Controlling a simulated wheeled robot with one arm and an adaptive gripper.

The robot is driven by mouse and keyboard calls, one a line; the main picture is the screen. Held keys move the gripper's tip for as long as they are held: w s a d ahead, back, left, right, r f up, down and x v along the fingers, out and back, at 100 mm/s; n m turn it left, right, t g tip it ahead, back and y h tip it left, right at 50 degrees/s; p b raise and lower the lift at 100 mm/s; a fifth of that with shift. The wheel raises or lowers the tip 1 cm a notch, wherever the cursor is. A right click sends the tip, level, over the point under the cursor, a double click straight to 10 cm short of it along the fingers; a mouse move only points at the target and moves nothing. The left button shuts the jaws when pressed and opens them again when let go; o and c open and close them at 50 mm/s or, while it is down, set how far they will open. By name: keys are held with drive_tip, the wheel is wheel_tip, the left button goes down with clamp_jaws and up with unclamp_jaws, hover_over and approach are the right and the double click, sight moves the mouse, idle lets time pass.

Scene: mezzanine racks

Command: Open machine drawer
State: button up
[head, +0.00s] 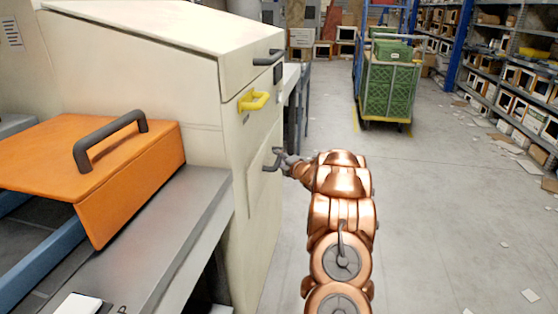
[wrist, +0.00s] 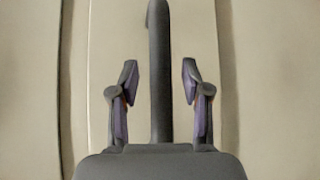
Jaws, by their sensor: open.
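The cream machine (head: 200,80) stands at the left of the head view. Its front has a flat drawer panel (head: 263,180) with a dark grey handle (head: 272,160). In the wrist view the drawer panel (wrist: 200,50) fills the middle, and the handle (wrist: 159,70) runs upright down the centre. My gripper (wrist: 158,82) is open, with one finger on each side of the handle and a gap on both sides. In the head view my gripper (head: 284,160) is at the handle, small and partly hidden by my copper arm.
A yellow handle (head: 253,101) and a dark upper handle (head: 269,58) stick out above the drawer. An orange cover (head: 130,170) with a dark handle lies at left. The floor at right is open, with scattered papers. A cart with green crates (head: 390,85) and shelves (head: 520,80) stand behind.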

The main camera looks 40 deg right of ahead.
drive_tip(key=shift+w+d, duration=0.1)
drive_tip(key=shift+w, duration=0.3)
drive_tip(key=shift+f, duration=0.1)
drive_tip(key=shift+c, duration=0.4)
clamp_jaws()
